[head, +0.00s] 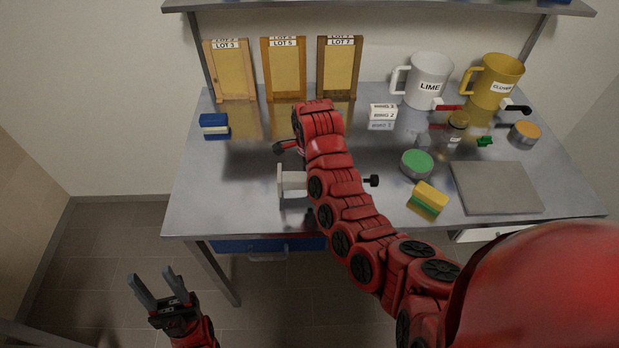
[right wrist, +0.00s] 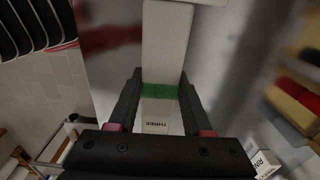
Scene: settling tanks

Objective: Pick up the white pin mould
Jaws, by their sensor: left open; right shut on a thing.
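A white piece with a flat end plate (head: 280,181) shows at the front left of the table, beside my right arm; I take it to be the white pin mould. In the right wrist view the white mould (right wrist: 168,45) has a green band and a label reading THREE. My right gripper (right wrist: 160,88) is shut on it, with a black finger on each side. In the head view my right arm hides most of that gripper. I cannot tell whether the mould touches the table. My left gripper (head: 160,279) is open and empty, low in front of the table.
The grey table (head: 240,170) holds a blue and white block (head: 214,126), white boxes (head: 382,112), a green-topped round tin (head: 416,163), a yellow-green sponge (head: 427,199) and a grey slab (head: 495,187). Lot boards (head: 286,70) and mugs (head: 428,78) stand behind.

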